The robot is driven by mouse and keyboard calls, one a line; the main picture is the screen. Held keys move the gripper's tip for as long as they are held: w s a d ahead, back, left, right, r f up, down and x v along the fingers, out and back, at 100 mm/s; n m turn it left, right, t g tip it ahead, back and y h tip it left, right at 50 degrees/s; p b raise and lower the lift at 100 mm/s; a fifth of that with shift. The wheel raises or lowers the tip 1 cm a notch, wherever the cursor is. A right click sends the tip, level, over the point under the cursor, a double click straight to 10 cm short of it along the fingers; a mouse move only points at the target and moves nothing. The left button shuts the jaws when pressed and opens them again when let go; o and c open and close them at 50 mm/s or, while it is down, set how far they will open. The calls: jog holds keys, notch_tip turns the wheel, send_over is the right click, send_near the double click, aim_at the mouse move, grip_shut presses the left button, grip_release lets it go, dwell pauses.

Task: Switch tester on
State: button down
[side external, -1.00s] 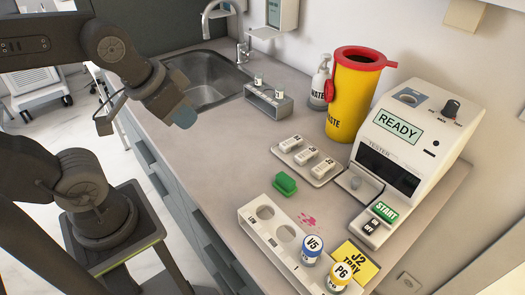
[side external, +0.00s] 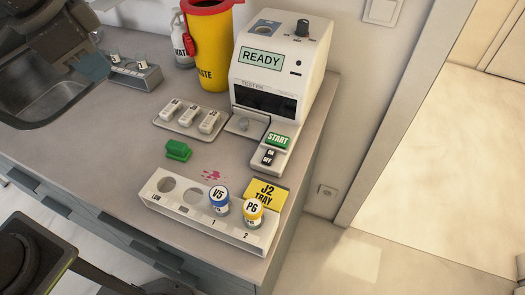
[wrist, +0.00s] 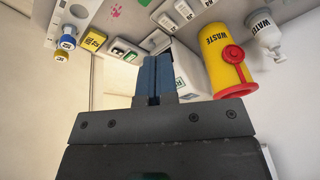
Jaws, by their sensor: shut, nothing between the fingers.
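The tester (side external: 275,75) is a white box at the back right of the counter. Its screen reads READY, and a black knob is on top. On its front foot sit a green START button (side external: 277,140) and a small black-and-white switch (side external: 268,157) labelled OFF. My gripper (side external: 93,68) is at the upper left of the side view, by the sink and well left of the tester. In the wrist view its blue fingers (wrist: 156,78) are together and empty, covering part of the tester (wrist: 192,70). The START button (wrist: 118,50) shows left of the fingers.
A yellow waste bin (side external: 210,50) with a red lid stands left of the tester. A tray (side external: 158,121) of small cassettes, a green block (side external: 178,150) and a white rack (side external: 165,207) with V5 and P6 vials are in front.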

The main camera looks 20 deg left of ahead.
jog(key=w+d+m+g, duration=0.2)
jog(key=w+d+m, duration=0.45)
jog(key=d, duration=0.35)
jog(key=m+g, duration=0.1)
jog(key=m, duration=0.4)
send_over(264, 162)
notch_tip(264, 162, down, 6)
jog(key=shift+f+y, duration=0.1)
jog(key=shift+y, duration=0.3)
notch_tip(264, 162, down, 14)
jog(key=shift+f, duration=0.1)
jog(key=shift+s, duration=0.1)
